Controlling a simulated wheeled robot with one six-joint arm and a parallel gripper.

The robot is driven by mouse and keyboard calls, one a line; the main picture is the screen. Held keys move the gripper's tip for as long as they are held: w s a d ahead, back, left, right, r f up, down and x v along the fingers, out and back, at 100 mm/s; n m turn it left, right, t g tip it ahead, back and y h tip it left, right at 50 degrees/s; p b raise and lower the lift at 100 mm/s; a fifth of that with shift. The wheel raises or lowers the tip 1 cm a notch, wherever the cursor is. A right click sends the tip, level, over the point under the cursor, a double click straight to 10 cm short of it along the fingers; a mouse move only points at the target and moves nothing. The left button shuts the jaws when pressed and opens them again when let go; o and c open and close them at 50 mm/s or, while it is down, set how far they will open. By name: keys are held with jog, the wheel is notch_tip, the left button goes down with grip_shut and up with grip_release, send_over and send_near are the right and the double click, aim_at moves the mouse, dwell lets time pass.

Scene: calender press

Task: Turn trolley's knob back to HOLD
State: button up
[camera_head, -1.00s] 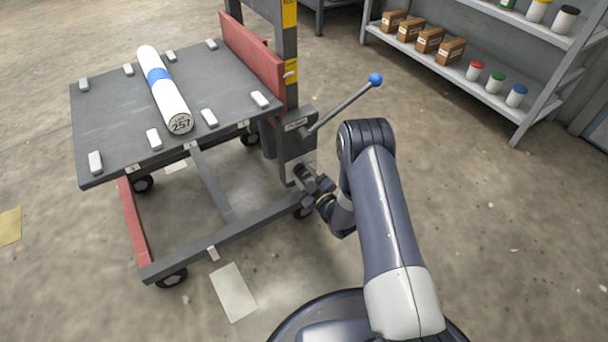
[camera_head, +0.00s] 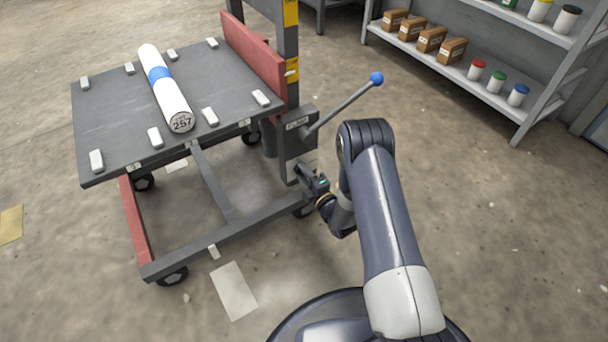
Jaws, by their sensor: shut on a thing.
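The trolley (camera_head: 100,123) stands at left centre, with a dark flat platform and a mast at its right side. A grey box (camera_head: 297,147) on the mast carries a lever (camera_head: 345,105) with a blue ball end, pointing up and right. My gripper (camera_head: 303,178) is at the lower part of this box, shut on the knob there. The knob is hidden by the jaws, and its pointer and the HOLD mark cannot be read. A white roll (camera_head: 172,103) with a blue band and the number 257 lies on the platform among small white blocks.
A grey shelf (camera_head: 440,68) with brown boxes (camera_head: 430,40) and lidded jars (camera_head: 496,82) stands at the upper right. A red board (camera_head: 250,52) edges the platform by the mast. A pale sheet (camera_head: 233,291) lies on the floor. The floor at right is clear.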

jog(key=shift+f+n, duration=0.1)
jog(key=shift+n, duration=0.5)
jog(key=o, duration=1)
jog(key=p+v, duration=0.3)
jog(key=v, duration=0.8)
jog(key=shift+w, duration=0.15)
